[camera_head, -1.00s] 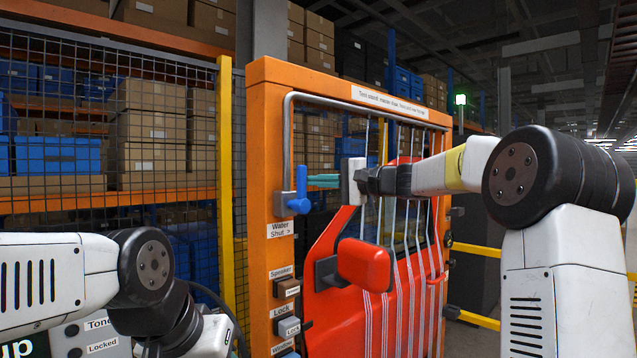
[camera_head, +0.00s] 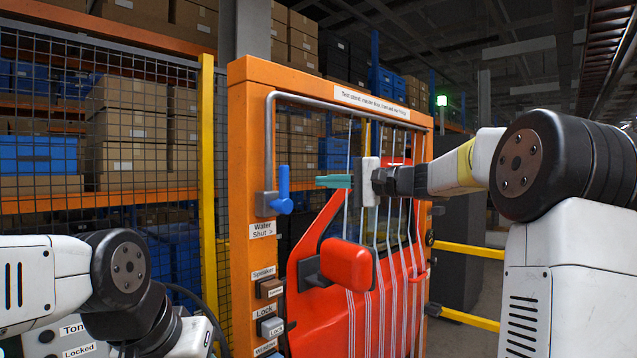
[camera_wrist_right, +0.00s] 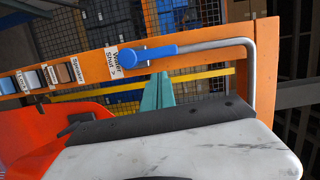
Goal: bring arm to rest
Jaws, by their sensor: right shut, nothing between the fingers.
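My right gripper (camera_head: 334,181) shows teal fingers closed together, with nothing between them. It is in front of the orange test stand, to the right of the blue water valve handle (camera_head: 284,190) and apart from it. In the right wrist view the teal fingers (camera_wrist_right: 157,92) point toward the stand, below the blue handle (camera_wrist_right: 148,54). My right arm reaches in from the right, across the front of the stand. My left arm is at the lower left; its gripper does not show.
The orange frame (camera_head: 240,150) holds a red car door (camera_head: 318,275) with a red mirror (camera_head: 346,264) and pale vertical water streams before it. Labelled buttons (camera_head: 270,288) line the left post. A mesh fence (camera_head: 100,130) stands left; yellow rails (camera_head: 470,250) are at right.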

